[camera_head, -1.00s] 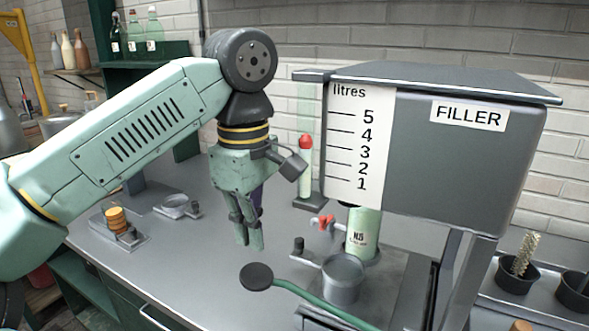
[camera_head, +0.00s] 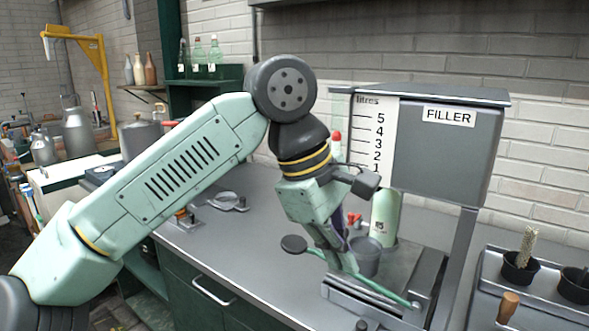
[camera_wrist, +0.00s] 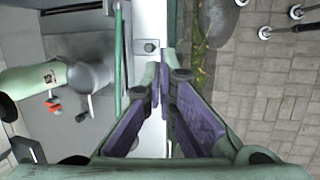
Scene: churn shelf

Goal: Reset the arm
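My arm reaches from the lower left across the counter (camera_head: 258,250). My gripper (camera_head: 342,264) points down and slightly right, near the counter's front, in front of the filler (camera_head: 442,150). In the wrist view, my gripper (camera_wrist: 161,82) has its purple-padded fingers converging with tips together and nothing between them. A green bottle (camera_head: 384,215) stands under the filler, with a grey metal cup (camera_head: 366,258) beside it. The bottle (camera_wrist: 30,85) and cup (camera_wrist: 90,75) lie left of the fingers in the wrist view. My gripper partly hides the green lever (camera_head: 385,291).
A tray with brushes in black cups (camera_head: 520,268) stands at the right. Green-tinted bottles (camera_head: 198,55) stand on a shelf behind. A grey dish (camera_head: 228,200) is on the counter left of my gripper. Paved floor (camera_wrist: 260,100) lies right of the counter edge in the wrist view.

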